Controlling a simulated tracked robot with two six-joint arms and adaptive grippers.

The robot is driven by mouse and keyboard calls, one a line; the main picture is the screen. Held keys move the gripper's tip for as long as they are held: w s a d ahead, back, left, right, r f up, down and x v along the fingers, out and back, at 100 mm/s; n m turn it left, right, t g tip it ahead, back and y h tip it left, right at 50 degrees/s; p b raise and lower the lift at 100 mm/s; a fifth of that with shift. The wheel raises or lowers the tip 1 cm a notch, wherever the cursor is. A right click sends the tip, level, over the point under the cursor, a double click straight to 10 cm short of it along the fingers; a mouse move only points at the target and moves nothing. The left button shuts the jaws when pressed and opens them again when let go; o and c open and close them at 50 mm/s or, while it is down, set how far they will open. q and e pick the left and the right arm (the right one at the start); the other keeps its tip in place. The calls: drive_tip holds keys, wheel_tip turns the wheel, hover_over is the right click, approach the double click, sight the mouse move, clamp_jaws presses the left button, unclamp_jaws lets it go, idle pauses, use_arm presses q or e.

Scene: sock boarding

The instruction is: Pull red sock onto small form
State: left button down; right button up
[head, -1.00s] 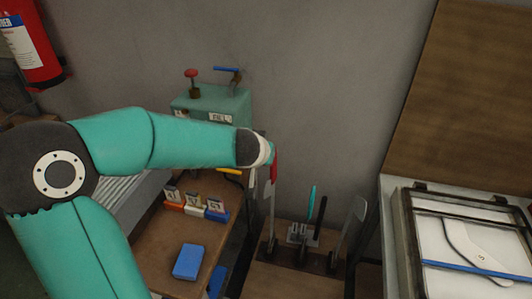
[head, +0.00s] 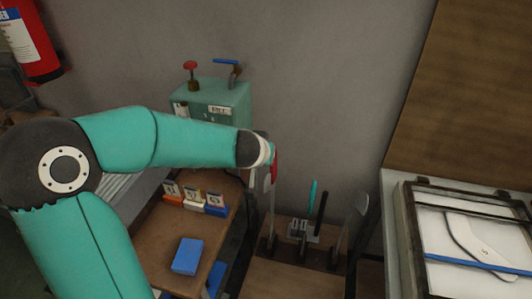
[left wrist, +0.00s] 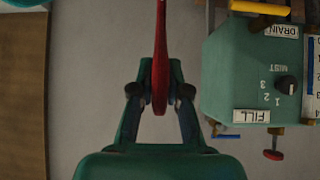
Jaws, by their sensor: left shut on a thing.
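The red sock (head: 275,167) hangs at the end of my left arm in the head view, above an upright grey form (head: 271,208). In the left wrist view the sock (left wrist: 160,68) is a narrow red strip running down between the fingers. My left gripper (left wrist: 160,94) is shut on it. In the head view my wrist hides most of the gripper and part of the sock. I cannot tell whether the sock is around the form or only close to it. A second grey form (head: 355,215) stands to the right. My right gripper is not in view.
A green box (head: 215,105) with valves stands behind the arm. A brown side table (head: 168,240) holds a blue block (head: 187,256) and small numbered holders (head: 193,198). A teal-handled tool (head: 312,193) stands between the forms. A framed tray (head: 408,240) lies at right.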

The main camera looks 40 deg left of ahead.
sight(266, 182)
use_arm(q)
drive_tip(key=shift+f+b, duration=4.1)
drive_tip(key=shift+f, duration=1.4)
drive_tip(key=c, duration=1.1)
unclamp_jaws()
drive_tip(key=v, duration=1.2)
drive_tip(key=shift+a, duration=0.1)
